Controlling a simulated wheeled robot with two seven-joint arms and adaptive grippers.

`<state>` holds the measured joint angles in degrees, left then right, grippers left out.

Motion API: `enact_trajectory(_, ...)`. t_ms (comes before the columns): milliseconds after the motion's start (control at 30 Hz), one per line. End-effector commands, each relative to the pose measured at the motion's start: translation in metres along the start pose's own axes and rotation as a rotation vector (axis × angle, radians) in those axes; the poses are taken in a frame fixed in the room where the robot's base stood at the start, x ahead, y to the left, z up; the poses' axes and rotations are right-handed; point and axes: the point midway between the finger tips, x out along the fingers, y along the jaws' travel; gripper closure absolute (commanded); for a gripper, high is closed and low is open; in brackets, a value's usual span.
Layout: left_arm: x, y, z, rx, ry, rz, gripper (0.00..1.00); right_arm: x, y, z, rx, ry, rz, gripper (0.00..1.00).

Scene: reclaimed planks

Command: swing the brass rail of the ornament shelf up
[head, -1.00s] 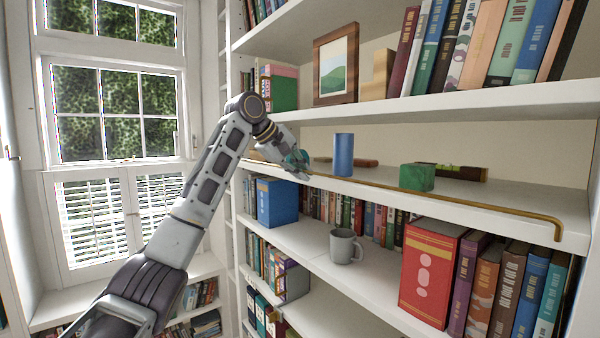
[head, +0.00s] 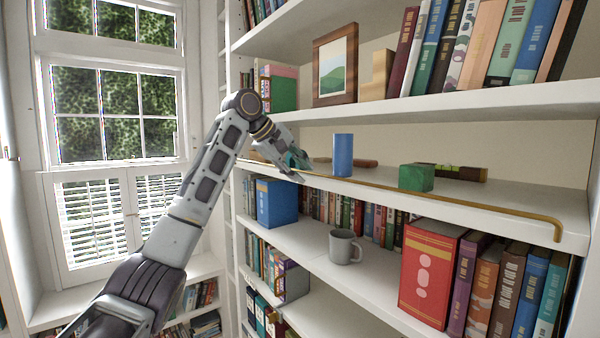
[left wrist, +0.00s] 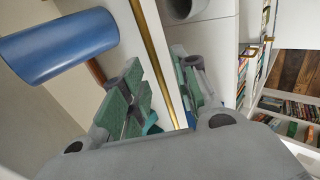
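The brass rail (head: 430,197) runs low along the front edge of the ornament shelf (head: 505,200), with its bent right end (head: 558,232) at the shelf's right. My left gripper (head: 294,168) is at the rail's left part, by the shelf edge. In the left wrist view, the rail (left wrist: 152,45) passes through the gap between the two green-padded fingers (left wrist: 163,95). The fingers stand apart, and I see no clear contact with the rail. The rail's far left end is partly hidden behind my gripper. My right gripper is not in view.
A blue cylinder (head: 343,155) stands on the shelf close to my left gripper and looms in the left wrist view (left wrist: 60,45). A green block (head: 416,177) and a spirit level (head: 455,172) lie further right. A grey mug (head: 344,247) stands on the shelf below.

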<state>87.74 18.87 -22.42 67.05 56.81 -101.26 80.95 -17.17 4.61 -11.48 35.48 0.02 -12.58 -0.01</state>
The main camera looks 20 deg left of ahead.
Motion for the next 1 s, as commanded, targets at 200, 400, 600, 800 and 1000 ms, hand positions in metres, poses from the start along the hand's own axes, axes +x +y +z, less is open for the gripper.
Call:
enact_trajectory(200, -0.028, 0.001, 0.000, 0.001, 0.002, 0.004, 0.70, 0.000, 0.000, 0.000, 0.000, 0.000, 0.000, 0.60)
enact_trajectory(400, -0.058, 0.001, 0.000, 0.000, 0.002, 0.004, 0.70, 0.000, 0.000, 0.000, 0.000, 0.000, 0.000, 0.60)
enact_trajectory(600, -0.086, 0.001, 0.000, 0.000, 0.002, 0.004, 0.70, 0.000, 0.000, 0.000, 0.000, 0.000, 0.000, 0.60)
enact_trajectory(800, -0.104, 0.001, 0.000, 0.001, 0.001, 0.003, 0.70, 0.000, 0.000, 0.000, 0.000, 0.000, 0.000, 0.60)
enact_trajectory(1000, -0.110, 0.000, 0.000, 0.001, 0.000, 0.002, 0.70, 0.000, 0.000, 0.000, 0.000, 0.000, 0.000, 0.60)
